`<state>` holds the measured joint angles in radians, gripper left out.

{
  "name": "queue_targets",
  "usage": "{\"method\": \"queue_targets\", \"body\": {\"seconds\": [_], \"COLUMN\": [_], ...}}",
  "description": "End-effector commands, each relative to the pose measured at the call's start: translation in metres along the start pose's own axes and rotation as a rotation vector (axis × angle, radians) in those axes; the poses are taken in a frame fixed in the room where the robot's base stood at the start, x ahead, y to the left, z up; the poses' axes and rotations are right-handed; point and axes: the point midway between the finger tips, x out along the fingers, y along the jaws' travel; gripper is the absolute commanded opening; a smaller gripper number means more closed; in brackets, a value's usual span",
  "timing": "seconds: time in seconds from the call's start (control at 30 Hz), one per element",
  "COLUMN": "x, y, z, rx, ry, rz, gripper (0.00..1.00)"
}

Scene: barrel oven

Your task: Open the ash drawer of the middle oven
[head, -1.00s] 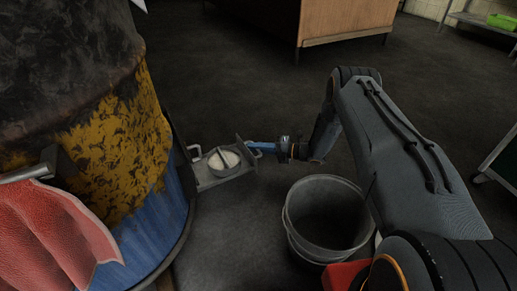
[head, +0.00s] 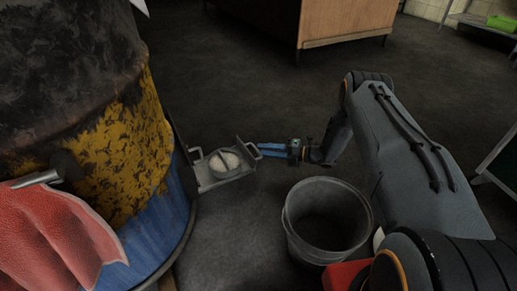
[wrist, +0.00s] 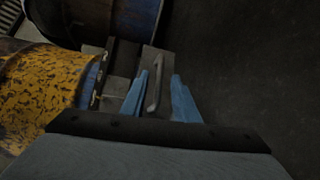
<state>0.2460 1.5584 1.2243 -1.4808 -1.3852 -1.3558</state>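The middle oven (head: 160,215) is a barrel with worn black, yellow and blue paint at the left of the head view. Its ash drawer (head: 212,183) stands pulled out at the foot of the barrel. A round piece with a bar across it and pale contents (head: 224,162) shows in the drawer. The drawer's handle (head: 257,149) is on its outer end. My gripper (head: 260,149) is open by this handle, its blue fingers apart. In the wrist view, the handle (wrist: 154,95) lies between the spread fingers (wrist: 159,76), with a gap on each side.
A grey bucket (head: 327,243) stands on the floor in front of the drawer, below my arm. A red cloth or glove (head: 55,235) hangs at the near left. A wooden cabinet (head: 345,20) stands at the back. The dark floor behind the drawer is clear.

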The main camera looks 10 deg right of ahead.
Motion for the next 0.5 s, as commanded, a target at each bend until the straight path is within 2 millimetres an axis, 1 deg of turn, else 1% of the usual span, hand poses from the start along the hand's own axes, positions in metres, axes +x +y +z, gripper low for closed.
{"method": "queue_targets", "body": {"seconds": [0.03, 0.2, 0.33, 0.5], "x": [-0.01, -0.03, -0.036, -0.036], "y": [0.002, 0.0, 0.0, -0.001], "z": [0.0, 0.0, -0.001, -0.001], "rx": [0.002, 0.002, 0.001, 0.001], "ry": [-0.003, -0.002, 0.0, 0.001], "rz": [0.0, -0.001, -0.001, -0.001], "gripper": [0.28, 0.28, 0.28, 0.28]}}
